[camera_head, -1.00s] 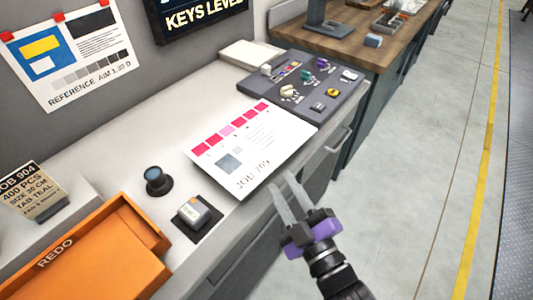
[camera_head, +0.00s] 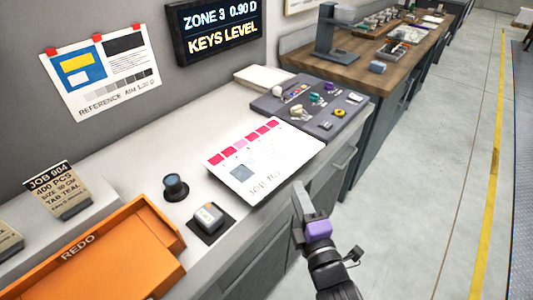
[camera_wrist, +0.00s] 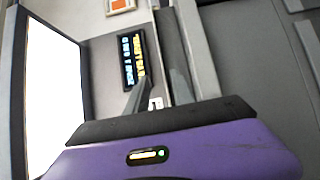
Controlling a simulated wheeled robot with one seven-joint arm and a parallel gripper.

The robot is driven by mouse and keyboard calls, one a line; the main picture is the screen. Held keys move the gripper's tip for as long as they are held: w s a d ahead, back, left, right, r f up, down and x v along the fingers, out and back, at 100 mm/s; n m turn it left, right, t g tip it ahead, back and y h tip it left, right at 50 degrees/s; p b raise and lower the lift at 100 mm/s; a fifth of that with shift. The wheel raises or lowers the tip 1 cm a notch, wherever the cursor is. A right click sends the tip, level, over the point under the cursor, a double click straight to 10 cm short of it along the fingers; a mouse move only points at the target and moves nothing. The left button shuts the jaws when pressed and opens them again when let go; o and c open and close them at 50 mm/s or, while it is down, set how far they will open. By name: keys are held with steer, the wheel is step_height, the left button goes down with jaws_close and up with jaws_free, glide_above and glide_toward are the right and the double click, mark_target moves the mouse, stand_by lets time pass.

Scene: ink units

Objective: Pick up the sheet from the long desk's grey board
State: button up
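The white sheet (camera_head: 264,165) lies flat on the pale top of the long desk (camera_head: 140,160). It has a row of pink and red patches, a grey square and large print along its near end. Its near side reaches the desk's front edge and seems to jut slightly past it. My gripper (camera_head: 299,190) is in front of the desk edge, right of the sheet's near corner and apart from it. Its fingers are seen nearly edge-on in the head view. In the wrist view the fingers (camera_wrist: 156,85) stand apart with nothing between them; the sheet is not recognisable there.
A dark grey board (camera_head: 268,103) with several knobs and small items lies beyond the sheet. Open floor (camera_head: 430,180) lies right.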

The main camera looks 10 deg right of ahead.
steer(key=w, duration=0.6)
steer(key=shift+w+d+f+p, duration=0.1)
steer(key=shift+w+f+p, duration=0.15)
steer(key=shift+w+p, duration=0.1)
steer(key=shift+c, duration=0.2)
jaws_close()
